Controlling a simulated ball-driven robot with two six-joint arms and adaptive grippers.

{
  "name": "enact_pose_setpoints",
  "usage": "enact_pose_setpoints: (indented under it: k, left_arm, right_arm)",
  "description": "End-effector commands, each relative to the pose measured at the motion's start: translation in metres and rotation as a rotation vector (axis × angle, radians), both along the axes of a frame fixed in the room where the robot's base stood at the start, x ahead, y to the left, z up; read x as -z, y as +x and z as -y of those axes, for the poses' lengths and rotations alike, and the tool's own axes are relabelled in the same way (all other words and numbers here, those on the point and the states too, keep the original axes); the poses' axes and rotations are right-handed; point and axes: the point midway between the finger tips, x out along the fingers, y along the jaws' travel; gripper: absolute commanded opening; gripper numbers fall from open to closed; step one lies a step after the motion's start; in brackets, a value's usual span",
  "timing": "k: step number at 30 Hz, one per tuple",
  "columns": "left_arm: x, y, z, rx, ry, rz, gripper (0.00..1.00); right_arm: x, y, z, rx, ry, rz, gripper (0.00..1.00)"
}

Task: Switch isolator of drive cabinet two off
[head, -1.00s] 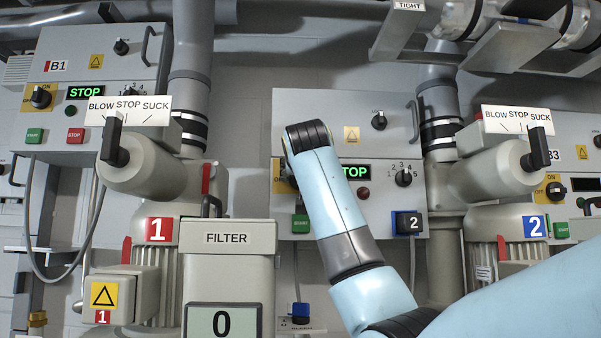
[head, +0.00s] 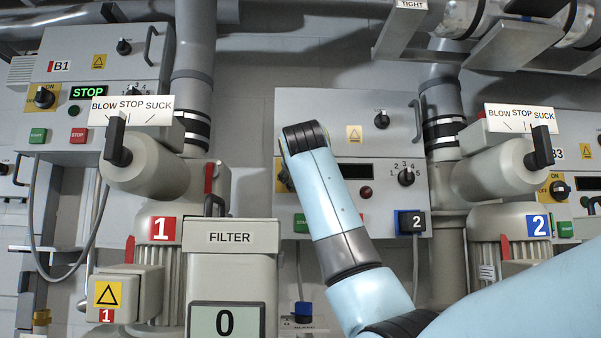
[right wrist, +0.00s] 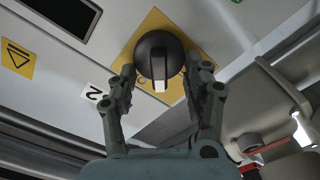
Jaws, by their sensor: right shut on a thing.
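Drive cabinet two (head: 310,115) is the grey box in the middle of the head view, and its display (head: 355,171) is dark. Its isolator is a round black knob (right wrist: 153,52) on a yellow plate (right wrist: 178,28) in the right wrist view. The knob's pale-ended ridge points down in that picture. My right gripper (right wrist: 166,74) has one finger on each side of the knob and is shut on it. In the head view my blue right arm hides this gripper and most of the isolator; a strip of yellow plate (head: 280,177) shows. My left gripper is not in view.
Cabinet B1 (head: 115,75) at the left has its display lit STOP. A filter unit (head: 230,270) stands in front, low centre. Blowers with levers stand left (head: 145,170) and right (head: 495,175) of cabinet two. Pipes (head: 440,100) run beside it.

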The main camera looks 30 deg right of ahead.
Motion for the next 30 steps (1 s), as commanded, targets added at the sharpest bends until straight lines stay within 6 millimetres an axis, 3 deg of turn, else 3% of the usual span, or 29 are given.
enact_pose_setpoints:
  k: [18, 30]
  left_arm:
    - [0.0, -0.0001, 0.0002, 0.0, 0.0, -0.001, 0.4]
    - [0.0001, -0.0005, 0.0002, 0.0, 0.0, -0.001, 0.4]
  right_arm:
    - [0.0057, 0.002, -0.0037, 0.0, -0.485, -0.294, 0.17]
    - [0.0086, 0.0023, -0.0041, -0.001, -0.679, -0.412, 0.17]
